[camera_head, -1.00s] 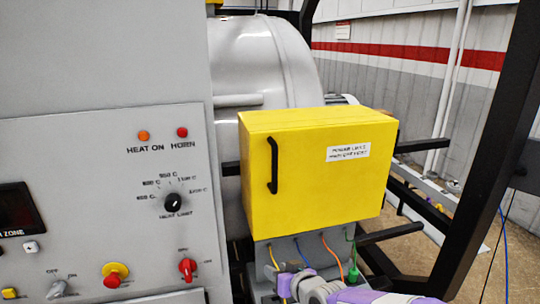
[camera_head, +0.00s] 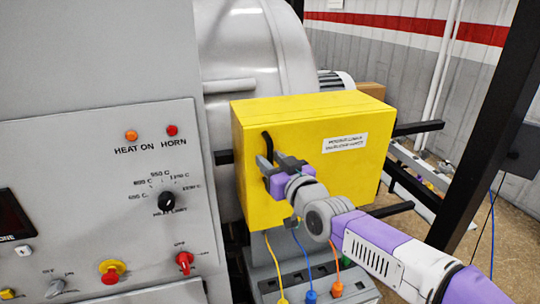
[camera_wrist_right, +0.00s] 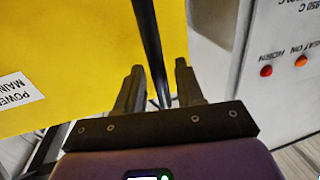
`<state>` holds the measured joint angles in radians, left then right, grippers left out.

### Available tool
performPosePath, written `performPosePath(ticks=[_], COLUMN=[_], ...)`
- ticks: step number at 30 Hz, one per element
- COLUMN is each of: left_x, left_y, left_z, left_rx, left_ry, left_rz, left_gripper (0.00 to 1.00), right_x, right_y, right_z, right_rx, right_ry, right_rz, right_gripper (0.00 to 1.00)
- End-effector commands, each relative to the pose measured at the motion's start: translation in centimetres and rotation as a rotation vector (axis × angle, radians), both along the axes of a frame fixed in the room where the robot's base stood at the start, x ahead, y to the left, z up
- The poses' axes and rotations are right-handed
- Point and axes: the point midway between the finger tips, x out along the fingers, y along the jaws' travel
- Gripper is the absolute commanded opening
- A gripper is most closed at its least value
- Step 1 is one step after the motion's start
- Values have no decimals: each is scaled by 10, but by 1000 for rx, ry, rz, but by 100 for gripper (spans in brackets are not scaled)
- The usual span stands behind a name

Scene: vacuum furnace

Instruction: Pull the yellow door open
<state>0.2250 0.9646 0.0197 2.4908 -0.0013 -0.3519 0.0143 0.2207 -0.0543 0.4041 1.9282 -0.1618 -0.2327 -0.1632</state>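The yellow door (camera_head: 300,140) is the front of a yellow box and looks shut. Its black bar handle (camera_head: 266,143) is upright near the door's left edge, with its lower part hidden behind my right gripper (camera_head: 272,163). In the right wrist view the handle (camera_wrist_right: 149,40) runs down between the two fingers of the right gripper (camera_wrist_right: 159,68). The fingers are spread on either side of the bar, with a gap visible. The yellow door (camera_wrist_right: 70,60) fills the left of that view. My left gripper is in neither view.
A grey control panel (camera_head: 90,170) with knobs and lamps stands left of the box. Cables with coloured plugs (camera_head: 310,296) hang below it. A black frame post (camera_head: 480,130) rises at the right. Open floor shows farther right.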

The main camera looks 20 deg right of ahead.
Motion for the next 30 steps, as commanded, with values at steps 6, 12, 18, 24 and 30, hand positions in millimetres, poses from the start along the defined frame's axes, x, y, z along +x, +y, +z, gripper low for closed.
performPosePath(ticks=[6, 12, 18, 24, 30], left_x=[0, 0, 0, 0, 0], left_y=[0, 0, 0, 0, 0], left_z=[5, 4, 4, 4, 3], left_rx=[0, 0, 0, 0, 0], left_ry=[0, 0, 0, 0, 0], left_rz=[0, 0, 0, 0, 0], left_gripper=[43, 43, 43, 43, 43], right_x=[9, 9, 9, 9, 8], right_y=[2, 2, 2, 2, 1], right_z=[0, -1, -1, -1, -1], right_rx=[0, 0, 0, 0, -1], right_ry=[1, 0, 0, 1, 0], right_rz=[-2, -2, -2, -2, -2], right_gripper=[37, 37, 10, 0, 0])
